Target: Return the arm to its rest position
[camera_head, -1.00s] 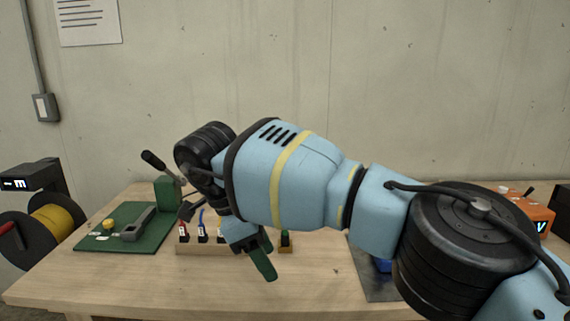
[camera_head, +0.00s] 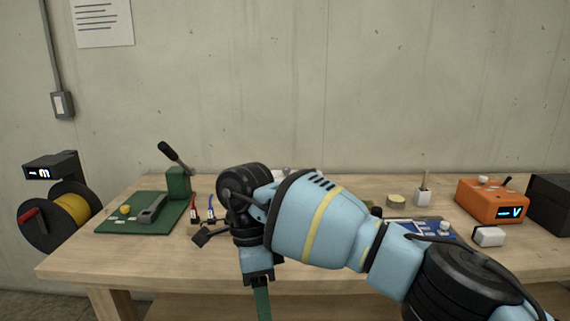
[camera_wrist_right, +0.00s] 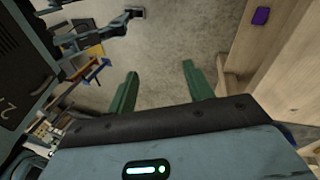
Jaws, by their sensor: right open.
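My right arm reaches in from the lower right in the head view, in pale blue with black joints. Its gripper (camera_head: 262,300) points down at the table's front edge, and only part of its green fingers shows there. In the right wrist view the two green fingers of the right gripper (camera_wrist_right: 158,88) stand wide apart with nothing between them. Behind them is bare floor, with the wooden table close on the right. My left gripper is not in the head view.
The wooden table (camera_head: 180,262) holds a green board (camera_head: 135,222) with a lever press, an orange meter (camera_head: 490,202), a white block (camera_head: 488,236) and a blue circuit board (camera_head: 432,226). A yellow cable spool (camera_head: 72,208) stands at left. My arm hides the table's middle.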

